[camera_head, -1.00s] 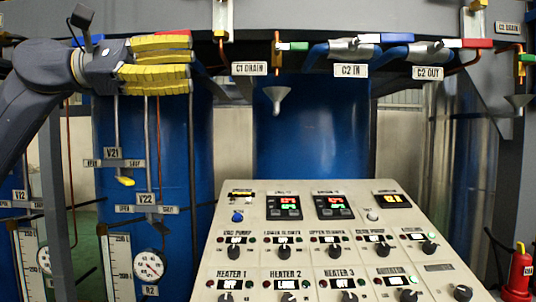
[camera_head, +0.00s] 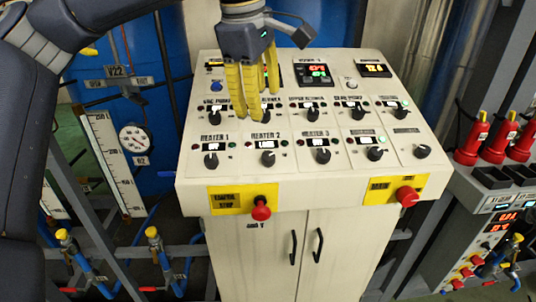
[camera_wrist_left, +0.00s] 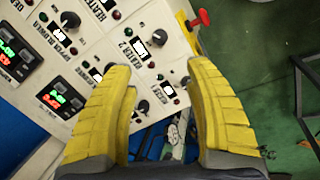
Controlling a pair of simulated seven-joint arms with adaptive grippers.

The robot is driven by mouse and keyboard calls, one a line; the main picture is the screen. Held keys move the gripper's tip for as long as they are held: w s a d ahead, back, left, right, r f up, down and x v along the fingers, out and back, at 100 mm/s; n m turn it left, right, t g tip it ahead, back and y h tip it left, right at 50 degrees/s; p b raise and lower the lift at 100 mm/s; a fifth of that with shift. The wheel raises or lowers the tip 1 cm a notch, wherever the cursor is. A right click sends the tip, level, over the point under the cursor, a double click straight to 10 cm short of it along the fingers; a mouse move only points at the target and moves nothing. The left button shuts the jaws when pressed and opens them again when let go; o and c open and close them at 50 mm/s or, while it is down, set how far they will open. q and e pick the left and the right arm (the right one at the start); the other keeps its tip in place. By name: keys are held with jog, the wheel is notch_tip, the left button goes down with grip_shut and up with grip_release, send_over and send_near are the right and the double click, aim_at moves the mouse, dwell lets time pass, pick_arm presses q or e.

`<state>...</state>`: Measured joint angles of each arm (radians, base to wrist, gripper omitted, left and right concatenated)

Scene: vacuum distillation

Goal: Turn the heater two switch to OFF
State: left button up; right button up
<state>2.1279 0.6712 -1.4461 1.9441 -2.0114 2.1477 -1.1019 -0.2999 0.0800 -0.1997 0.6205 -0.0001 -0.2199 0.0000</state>
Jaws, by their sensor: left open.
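The heater two switch (camera_head: 267,158) is a round black knob in the front row of the sloping control panel (camera_head: 330,185). Its small white display seems to read "LOW", but the text is tiny. The switch also shows in the left wrist view (camera_wrist_left: 158,38), beside its "HEATER 2" label. My left gripper (camera_head: 242,132) has yellow fingers, points down at the panel and is open and empty. In the head view its tips overlap the area just left of the switch. In the left wrist view the gripper (camera_wrist_left: 160,66) frames the panel with its fingers wide apart. My right gripper is out of view.
The heater 1 knob (camera_head: 211,160) and heater 3 knob (camera_head: 322,156) flank the switch. A red stop button (camera_head: 261,208) projects from the front face. Red bottle-like objects (camera_head: 495,138) stand at the right. Pipes and yellow-handled valves (camera_head: 153,235) stand at lower left.

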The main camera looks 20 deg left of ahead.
aim_at(268, 155)
pick_arm(q)
jog(key=x, duration=1.6)
jog(key=shift+w+d+f, duration=0.1)
jog(key=shift+w+f, duration=0.05)
jog(key=shift+f, duration=0.2)
grip_shut()
